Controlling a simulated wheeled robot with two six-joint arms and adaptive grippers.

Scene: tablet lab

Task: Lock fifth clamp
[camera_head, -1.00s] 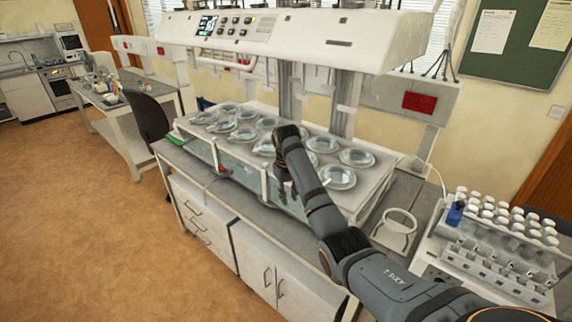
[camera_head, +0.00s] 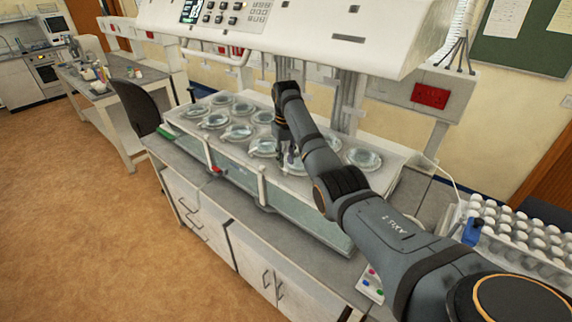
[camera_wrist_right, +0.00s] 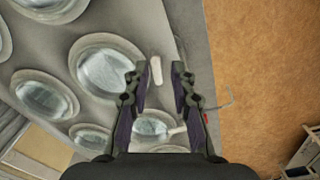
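The vessel bath (camera_head: 300,205) carries rows of round clear-lidded vessels (camera_head: 238,132). My right gripper (camera_head: 288,158) points down over the vessels, right of the middle. In the right wrist view my right gripper (camera_wrist_right: 160,78) is open, its two dark fingers apart. A small white clamp lever (camera_wrist_right: 156,70) shows between the fingertips, nearer the left one; contact cannot be told. Another white lever (camera_wrist_right: 178,130) lies beside a vessel (camera_wrist_right: 152,126) seen between the fingers. Which clamp is the fifth cannot be told. My left gripper is not in view.
The white control head (camera_head: 350,35) overhangs the bath on metal columns. A rack of white-capped vials (camera_head: 520,230) and a blue bottle (camera_head: 471,232) stand at the right. A dark chair (camera_head: 138,105) is at the left. Brown floor (camera_head: 80,220) is free at front left.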

